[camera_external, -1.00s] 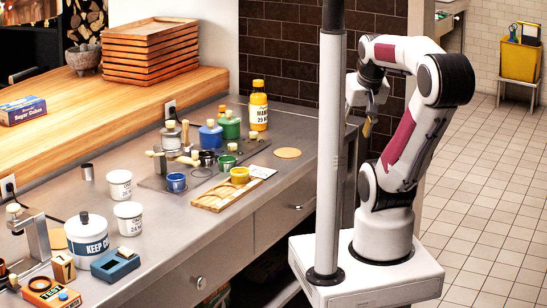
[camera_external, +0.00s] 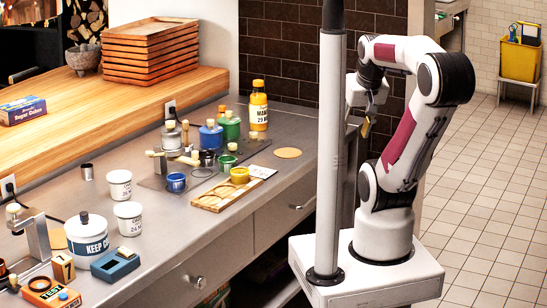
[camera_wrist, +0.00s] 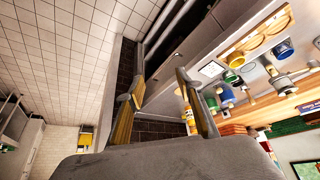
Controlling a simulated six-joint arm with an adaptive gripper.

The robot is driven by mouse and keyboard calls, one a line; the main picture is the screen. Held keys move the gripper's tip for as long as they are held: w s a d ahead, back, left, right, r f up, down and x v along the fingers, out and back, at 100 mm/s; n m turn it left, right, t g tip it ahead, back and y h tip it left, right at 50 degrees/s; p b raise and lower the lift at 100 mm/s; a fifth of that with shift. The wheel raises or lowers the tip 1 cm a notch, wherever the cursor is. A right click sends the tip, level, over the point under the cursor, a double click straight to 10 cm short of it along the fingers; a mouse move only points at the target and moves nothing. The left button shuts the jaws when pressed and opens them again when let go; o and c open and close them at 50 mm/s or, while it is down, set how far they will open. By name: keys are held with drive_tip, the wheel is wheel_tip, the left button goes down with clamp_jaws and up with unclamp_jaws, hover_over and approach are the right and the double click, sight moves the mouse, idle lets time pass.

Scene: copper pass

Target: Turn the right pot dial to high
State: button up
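A blue pot-like vessel (camera_external: 211,135) and a green one (camera_external: 230,127) stand side by side at the back of the grey counter; the green one is on the right. They also show small in the wrist view, the blue one (camera_wrist: 226,97) among them. A dark plate (camera_external: 195,172) in front carries small cups and pale wooden handles. No pot dial or its setting can be made out. My gripper (camera_external: 367,126) hangs to the right of the counter, beyond the grey post and well away from the vessels. In the wrist view my gripper (camera_wrist: 160,82) has its fingers apart with nothing between them.
A grey upright post (camera_external: 331,160) stands between my arm and the counter. A yellow bottle (camera_external: 258,106) stands behind the vessels. A wooden tray (camera_external: 210,200), white tubs (camera_external: 128,218) and a lidded canister (camera_external: 87,236) occupy the counter. The counter's right end is mostly clear.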

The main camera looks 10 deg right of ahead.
drive_tip(key=f+g, duration=0.1)
drive_tip(key=f, duration=0.1)
drive_tip(key=n+g+y, duration=0.1)
drive_tip(key=n+g, duration=0.1)
drive_tip(key=n, duration=0.1)
approach(255, 133)
drive_tip(key=s+f, duration=0.1)
drive_tip(key=s, duration=0.1)
drive_tip(key=s+d+f, duration=0.1)
drive_tip(key=s+f, duration=0.1)
drive_tip(key=s+d+f, duration=0.1)
drive_tip(key=s, duration=0.2)
drive_tip(key=shift+f, duration=0.4)
drive_tip(key=w+a+r+t, duration=0.1)
drive_tip(key=w+r, duration=0.2)
drive_tip(key=w, duration=0.3)
drive_tip(key=shift+w+a+r+n+t+y, duration=0.25)
drive_tip(key=shift+a+r+n+t+y, duration=0.05)
drive_tip(key=shift+a+y, duration=0.1)
drive_tip(key=shift+f, duration=0.15)
drive_tip(key=shift+x, duration=3.75)
